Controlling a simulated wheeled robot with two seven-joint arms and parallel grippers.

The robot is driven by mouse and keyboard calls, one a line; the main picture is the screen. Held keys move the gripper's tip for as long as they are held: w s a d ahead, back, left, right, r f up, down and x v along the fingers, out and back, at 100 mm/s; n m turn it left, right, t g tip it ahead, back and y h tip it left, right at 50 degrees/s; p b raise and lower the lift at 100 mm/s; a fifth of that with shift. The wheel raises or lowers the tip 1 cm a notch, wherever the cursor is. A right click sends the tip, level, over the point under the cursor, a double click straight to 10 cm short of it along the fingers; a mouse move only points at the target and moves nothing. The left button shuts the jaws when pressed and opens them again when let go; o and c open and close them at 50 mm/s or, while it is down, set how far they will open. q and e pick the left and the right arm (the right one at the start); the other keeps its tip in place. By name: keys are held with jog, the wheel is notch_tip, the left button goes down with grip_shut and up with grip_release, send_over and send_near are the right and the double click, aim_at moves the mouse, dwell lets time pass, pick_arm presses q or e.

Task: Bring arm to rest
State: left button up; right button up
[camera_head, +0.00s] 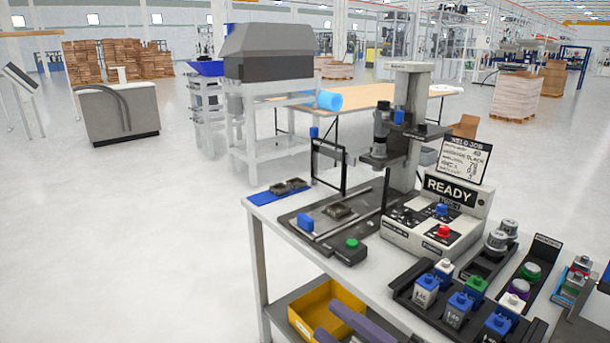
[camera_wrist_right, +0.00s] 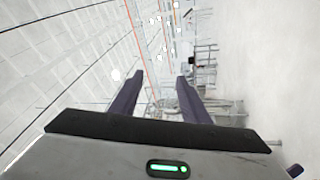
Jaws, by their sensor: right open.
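My right gripper (camera_head: 327,318) shows at the bottom of the head view as two dark purple fingers, low at the near side of the workbench (camera_head: 262,262). In the picture its fingers overlap a yellow bin (camera_head: 305,305) on the lower shelf; I cannot tell how far apart they are in depth. In the right wrist view the gripper (camera_wrist_right: 158,75) is open, with nothing between its fingers. Behind them is only the hall, seen sideways. My left gripper is not in view.
The bench carries a press stand (camera_head: 405,130), a control box reading READY (camera_head: 430,232), a dark fixture plate (camera_head: 310,225) and a black rack (camera_head: 415,300) of blue, green and white-topped blocks. The floor (camera_head: 130,240) left of the bench is clear.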

jog(key=s+d+f+m+t+h, duration=0.1)
jog(key=d+f+m+h, duration=0.25)
jog(key=f+m, duration=0.25)
jog(key=s+d+f+m+t+h, duration=0.1)
jog(key=d+f+m+t+h, duration=0.1)
jog(key=f+m+h, duration=0.35)
jog(key=s+d+f+m+g+h, duration=0.2)
jog(key=s+f+m, duration=0.3)
jog(key=s+f, duration=0.3)
jog(key=s+d+f+m+g+h, duration=0.2)
jog(key=s+f+m+g, duration=0.3)
jog(key=s+f, duration=0.4)
jog(key=shift+d+f+m+h, duration=0.35)
jog(key=shift+d+m, duration=0.1)
jog(key=shift+d, duration=0.4)
